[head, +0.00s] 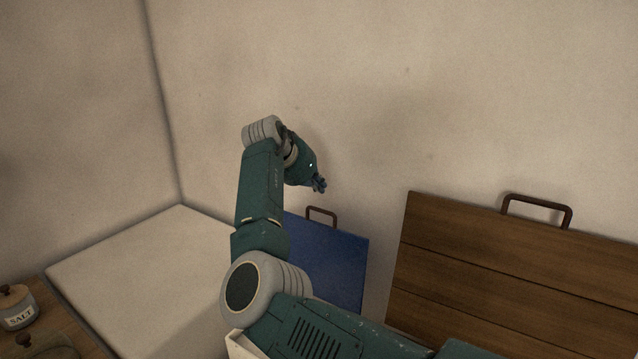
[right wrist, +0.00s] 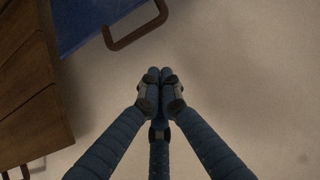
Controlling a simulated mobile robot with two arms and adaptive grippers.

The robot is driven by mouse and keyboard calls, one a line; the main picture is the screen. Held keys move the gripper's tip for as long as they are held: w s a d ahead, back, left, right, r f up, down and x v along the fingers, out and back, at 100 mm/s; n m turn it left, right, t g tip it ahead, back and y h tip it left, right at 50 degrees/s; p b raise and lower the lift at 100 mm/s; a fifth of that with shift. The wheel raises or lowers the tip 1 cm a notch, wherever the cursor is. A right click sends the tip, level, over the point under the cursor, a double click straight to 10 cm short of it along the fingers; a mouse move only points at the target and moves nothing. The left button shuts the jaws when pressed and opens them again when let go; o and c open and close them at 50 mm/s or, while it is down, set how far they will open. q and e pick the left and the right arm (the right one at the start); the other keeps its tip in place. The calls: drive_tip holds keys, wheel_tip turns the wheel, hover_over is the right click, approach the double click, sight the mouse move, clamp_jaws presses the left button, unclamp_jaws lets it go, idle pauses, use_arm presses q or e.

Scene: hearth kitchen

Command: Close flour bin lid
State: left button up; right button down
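Two upright lids stand against the back wall in the head view, a blue panel (head: 335,262) with a brown handle and a larger wooden plank panel (head: 520,285) with a brown handle. No label shows which belongs to the flour bin. My right gripper (head: 319,185) is above the blue panel's handle, apart from it. In the right wrist view its fingers (right wrist: 158,80) meet at the tips with nothing between them. That view also shows the blue panel (right wrist: 85,18) and the wooden panel (right wrist: 30,85). My right arm hides the blue panel's lower left. My left gripper is out of view.
A pale flat surface (head: 130,270) lies in the left corner by the walls. A salt jar (head: 18,312) stands on a wooden surface at the far left, with part of another lidded vessel below it.

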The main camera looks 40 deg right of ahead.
drive_tip(key=p+x, duration=0.2)
drive_tip(key=x, duration=0.4)
drive_tip(key=shift+d+f, duration=0.2)
drive_tip(key=shift+d, duration=0.2)
drive_tip(key=a, duration=0.1)
drive_tip(key=a+p, duration=0.2)
drive_tip(key=a, duration=0.1)
drive_tip(key=shift+s+f, duration=0.35)
drive_tip(key=shift+s, duration=0.05)
drive_tip(key=shift+d+f, duration=0.1)
drive_tip(key=shift+d, duration=0.1)
drive_tip(key=shift+f, duration=0.1)
